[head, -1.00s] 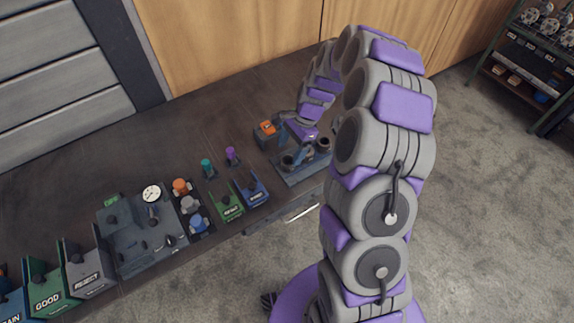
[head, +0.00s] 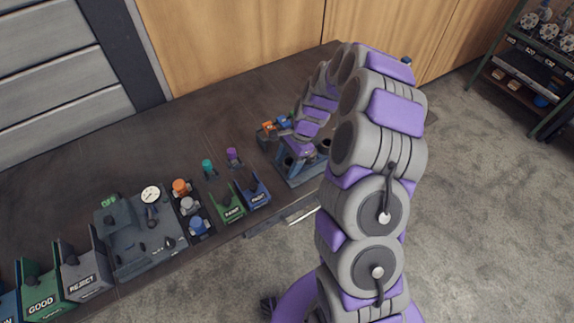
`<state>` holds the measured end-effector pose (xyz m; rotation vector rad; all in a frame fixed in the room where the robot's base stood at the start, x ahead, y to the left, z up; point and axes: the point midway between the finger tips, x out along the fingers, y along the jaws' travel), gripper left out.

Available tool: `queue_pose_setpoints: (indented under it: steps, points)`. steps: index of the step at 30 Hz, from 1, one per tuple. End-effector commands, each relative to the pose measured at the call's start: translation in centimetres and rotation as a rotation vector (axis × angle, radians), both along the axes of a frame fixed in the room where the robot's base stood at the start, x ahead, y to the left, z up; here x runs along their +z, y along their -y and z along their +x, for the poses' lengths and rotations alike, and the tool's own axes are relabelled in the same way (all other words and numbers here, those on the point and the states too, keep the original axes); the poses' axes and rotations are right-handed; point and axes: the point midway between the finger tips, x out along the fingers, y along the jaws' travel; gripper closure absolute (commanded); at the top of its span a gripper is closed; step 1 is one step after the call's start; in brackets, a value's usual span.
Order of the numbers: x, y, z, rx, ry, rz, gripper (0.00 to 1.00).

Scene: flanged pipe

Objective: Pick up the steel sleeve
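A workholding fixture (head: 303,178) in blue-grey stands near the right end of the dark bench, with dark round cups or sleeves on it. One round piece (head: 324,146) shows at its right, beside my arm. I cannot tell for sure which piece is the steel sleeve. My arm arches over from the right, and my gripper (head: 296,146) points down over the fixture. The purple wrist hides much of the fixture. The fingers are too small and covered to show whether they are open or hold anything.
Orange (head: 268,127) and blue (head: 285,123) pieces stand just behind my gripper. Left of the fixture are a blue bin (head: 256,193), a green bin (head: 230,207), a rack of coloured parts (head: 190,207) and a dial gauge (head: 151,194). The back of the bench is clear.

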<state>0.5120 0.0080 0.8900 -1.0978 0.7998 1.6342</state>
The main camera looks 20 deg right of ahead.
Motion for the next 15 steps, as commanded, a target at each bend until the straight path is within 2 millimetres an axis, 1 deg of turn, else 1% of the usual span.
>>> queue_pose_setpoints:
  steps: [1,2,15]
  points:
    - [-0.01,0.19,0.01,-0.001,0.0,0.001,0.4]
    - [-0.01,0.24,0.01,-0.001,0.0,0.002,0.43]
    - [-0.03,-0.33,0.0,-0.001,-0.001,-0.006,0.85]
